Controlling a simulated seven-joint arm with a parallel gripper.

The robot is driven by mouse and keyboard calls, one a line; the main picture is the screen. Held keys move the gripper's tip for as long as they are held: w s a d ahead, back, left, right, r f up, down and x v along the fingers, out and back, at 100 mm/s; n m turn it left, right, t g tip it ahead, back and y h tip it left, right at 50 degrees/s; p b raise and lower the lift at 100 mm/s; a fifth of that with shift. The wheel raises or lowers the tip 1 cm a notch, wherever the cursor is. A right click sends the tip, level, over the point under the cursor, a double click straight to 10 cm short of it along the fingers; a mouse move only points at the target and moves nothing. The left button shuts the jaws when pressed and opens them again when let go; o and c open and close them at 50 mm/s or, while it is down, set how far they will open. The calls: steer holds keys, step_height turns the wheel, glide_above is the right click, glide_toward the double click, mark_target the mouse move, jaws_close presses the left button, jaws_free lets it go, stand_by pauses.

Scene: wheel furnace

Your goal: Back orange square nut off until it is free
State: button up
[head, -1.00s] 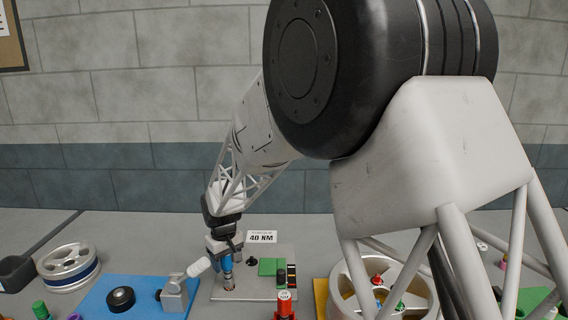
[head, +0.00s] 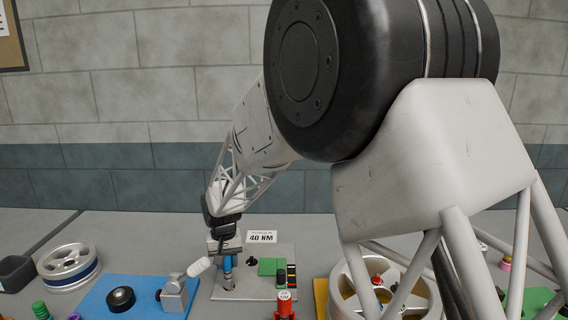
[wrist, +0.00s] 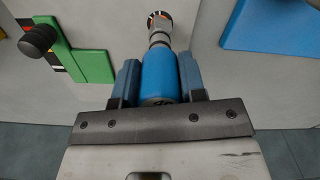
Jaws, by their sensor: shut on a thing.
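My gripper (head: 228,262) points down over the grey plate beside the 40 NM sign. It is shut on a blue cylindrical tool (wrist: 160,74), whose blue body is clamped between both fingers in the wrist view. A grey shank runs from the tool to a dark round end with small orange and pale patches (wrist: 159,18). The tool stands about upright, with its lower end at the plate in the head view. I cannot make out the orange square nut clearly; the tool's end covers most of that spot.
The 40 NM sign (head: 262,237) stands behind the plate (head: 256,291).

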steer(key=n, duration=0.2)
steer(key=shift+n, duration=0.3)
steer(key=o, duration=1.1)
steer(key=shift+r, duration=0.1)
steer(key=shift+r, duration=3.85)
